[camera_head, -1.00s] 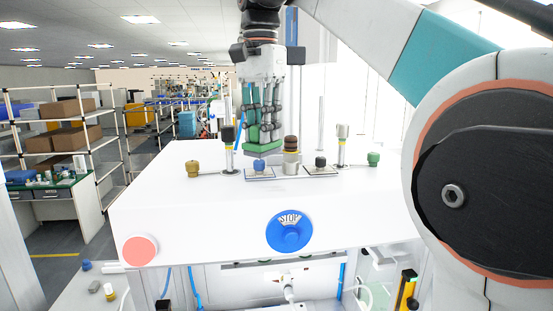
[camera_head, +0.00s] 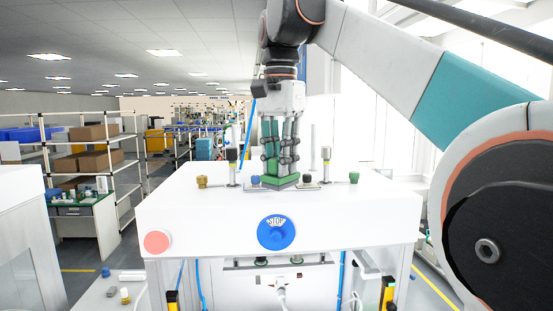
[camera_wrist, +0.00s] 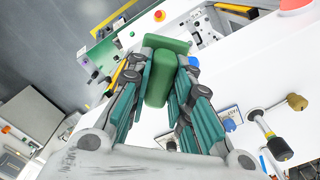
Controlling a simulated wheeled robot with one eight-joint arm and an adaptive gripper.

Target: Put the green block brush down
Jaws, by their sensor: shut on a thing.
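The green block brush (camera_head: 283,183) is held in my gripper (camera_head: 280,168) over the white press top (camera_head: 375,210). In the head view it appears between the blue knob (camera_head: 254,180) and the black knob (camera_head: 308,178), low over the surface. I cannot tell whether it touches the top. In the wrist view the brush (camera_wrist: 160,78) is a rounded green block between the fingers of my gripper (camera_wrist: 168,65). The fingers hide part of its sides.
A brass knob (camera_head: 202,181) and a green knob (camera_head: 354,177) stand on the top. Two slim upright posts (camera_head: 232,165) (camera_head: 326,165) rise beside the gripper. The top's front strip is clear.

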